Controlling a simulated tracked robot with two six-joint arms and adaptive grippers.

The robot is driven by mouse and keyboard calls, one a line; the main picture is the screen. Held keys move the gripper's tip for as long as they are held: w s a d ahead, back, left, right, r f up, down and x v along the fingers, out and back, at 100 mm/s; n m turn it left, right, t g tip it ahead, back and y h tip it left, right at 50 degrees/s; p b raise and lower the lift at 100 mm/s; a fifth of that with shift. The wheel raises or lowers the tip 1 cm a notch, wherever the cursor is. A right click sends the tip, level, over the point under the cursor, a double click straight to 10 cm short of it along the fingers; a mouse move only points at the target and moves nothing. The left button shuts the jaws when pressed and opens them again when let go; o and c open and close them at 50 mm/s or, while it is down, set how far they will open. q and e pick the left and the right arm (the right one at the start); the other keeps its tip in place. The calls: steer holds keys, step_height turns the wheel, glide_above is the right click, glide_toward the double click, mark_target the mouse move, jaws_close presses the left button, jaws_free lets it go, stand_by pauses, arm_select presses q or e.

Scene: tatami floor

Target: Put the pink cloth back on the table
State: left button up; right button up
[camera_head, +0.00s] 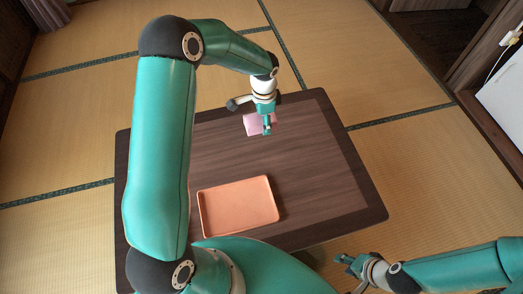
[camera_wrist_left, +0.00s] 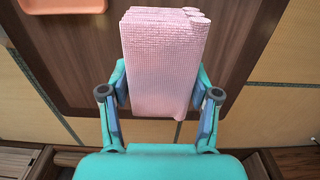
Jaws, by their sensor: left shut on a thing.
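The pink cloth (camera_head: 251,124) is a folded, textured bundle near the far edge of the dark wooden table (camera_head: 310,160). My left gripper (camera_head: 266,130) is shut on it. In the left wrist view the cloth (camera_wrist_left: 165,60) sits between the two fingers (camera_wrist_left: 160,95) and extends beyond them, with the table (camera_wrist_left: 85,65) behind it. I cannot tell whether the cloth touches the tabletop. My right gripper (camera_head: 344,261) is off the table's near right side, away from the cloth; its finger opening is too small to judge.
An orange tray (camera_head: 238,206) lies empty on the near left part of the table; its corner shows in the left wrist view (camera_wrist_left: 65,6). The middle and right of the tabletop are clear. Tatami floor (camera_head: 430,165) surrounds the table.

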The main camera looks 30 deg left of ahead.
arm_select(q)
steer(key=b, duration=0.3)
glide_above(263, 152)
step_height(263, 152, down, 13)
steer(key=shift+d+r, duration=0.1)
steer(key=shift+f+b, duration=0.45)
steer(key=shift+f, duration=1.6)
steer(key=shift+f, duration=0.15)
steer(key=o, duration=1.1)
